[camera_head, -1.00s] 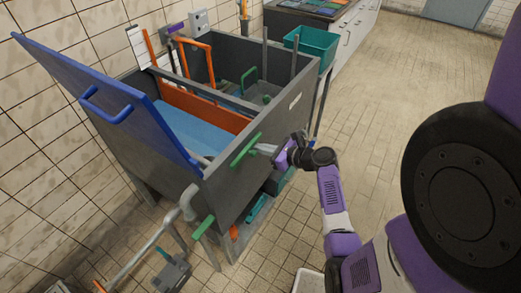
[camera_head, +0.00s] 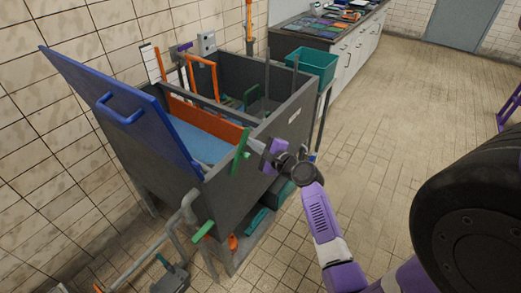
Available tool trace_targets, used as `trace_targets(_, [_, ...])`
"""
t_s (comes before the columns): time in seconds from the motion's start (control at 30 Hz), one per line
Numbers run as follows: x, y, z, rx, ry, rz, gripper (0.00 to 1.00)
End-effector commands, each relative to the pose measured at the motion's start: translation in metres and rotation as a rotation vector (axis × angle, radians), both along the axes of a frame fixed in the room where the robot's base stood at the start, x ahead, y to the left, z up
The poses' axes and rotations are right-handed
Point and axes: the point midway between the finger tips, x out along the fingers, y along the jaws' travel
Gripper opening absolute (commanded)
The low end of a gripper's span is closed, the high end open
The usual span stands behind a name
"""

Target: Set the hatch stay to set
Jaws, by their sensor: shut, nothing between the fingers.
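The blue hatch lid (camera_head: 122,112) with its blue handle stands raised and tilted at the left of the grey tank (camera_head: 225,200). A green lever (camera_head: 238,158) sits on the tank's front wall, close to the lid's lower edge, and stands steeply, near upright. It may be the hatch stay; no label shows. My gripper (camera_head: 253,145) is shut and empty, with its tips at the lever's right side. I cannot tell whether they touch it. The lever's pivot is not clear.
A second green handle (camera_head: 203,231) is on the pipe below the tank. Orange bars (camera_head: 205,75) and a teal bin (camera_head: 311,66) are at the tank's back. A counter (camera_head: 335,35) stands behind.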

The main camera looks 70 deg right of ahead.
Motion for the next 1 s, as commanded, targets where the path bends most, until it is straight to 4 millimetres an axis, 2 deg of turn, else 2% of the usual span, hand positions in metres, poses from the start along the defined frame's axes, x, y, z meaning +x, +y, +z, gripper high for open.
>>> trace_targets(0.5, [0.014,0.053,0.022,-0.478,0.114,0.005,0.00])
trace_targets(1.0, [0.026,0.105,0.021,-0.926,0.220,0.003,0.00])
